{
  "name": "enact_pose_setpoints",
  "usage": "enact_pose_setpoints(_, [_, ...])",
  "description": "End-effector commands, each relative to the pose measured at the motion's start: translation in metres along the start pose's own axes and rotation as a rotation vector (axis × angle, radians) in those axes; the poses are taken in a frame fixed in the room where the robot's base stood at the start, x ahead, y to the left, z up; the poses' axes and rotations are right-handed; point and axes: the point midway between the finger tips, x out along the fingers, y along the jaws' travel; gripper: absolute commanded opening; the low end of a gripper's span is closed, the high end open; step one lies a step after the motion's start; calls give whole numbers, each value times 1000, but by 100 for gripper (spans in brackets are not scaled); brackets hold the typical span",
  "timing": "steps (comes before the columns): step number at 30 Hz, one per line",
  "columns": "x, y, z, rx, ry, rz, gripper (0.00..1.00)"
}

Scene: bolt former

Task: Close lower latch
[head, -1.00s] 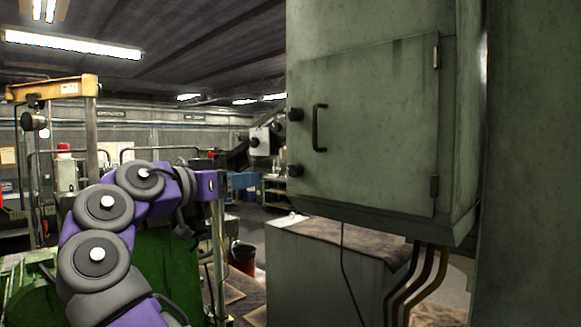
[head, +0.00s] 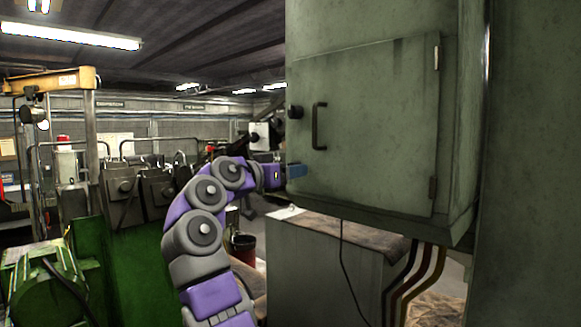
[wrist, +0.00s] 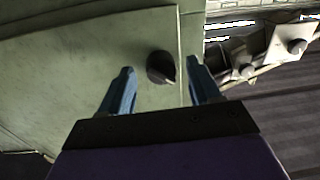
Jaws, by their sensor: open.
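The green cabinet door (head: 385,130) is shut flat in its frame, with a dark bar handle (head: 319,126). The upper latch (head: 295,112) is a dark knob at the door's left edge. The lower latch is hidden behind my gripper (head: 296,171) in the head view. In the wrist view a dark latch knob (wrist: 160,67) with a pointed end stands near the panel's edge. It appears between the two blue fingers of my gripper (wrist: 161,69), which are spread apart. I cannot tell whether either finger touches it.
Hinges (head: 433,187) are on the door's right side. A grey block (head: 310,260) with a brown top stands under the cabinet, and cables hang beside it. Green machinery (head: 130,260) is at the left, close to my arm. A dark bin (head: 243,247) stands behind my arm.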

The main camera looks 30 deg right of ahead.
Motion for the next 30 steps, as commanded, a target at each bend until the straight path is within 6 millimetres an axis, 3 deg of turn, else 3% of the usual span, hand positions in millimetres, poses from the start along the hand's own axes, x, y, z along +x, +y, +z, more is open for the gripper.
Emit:
enact_pose_setpoints(6, [13,-1,0,-1,2,-2,63])
enact_pose_setpoints(14, [14,0,0,0,2,-2,63])
enact_pose_setpoints(30, [14,-1,0,0,1,-2,12])
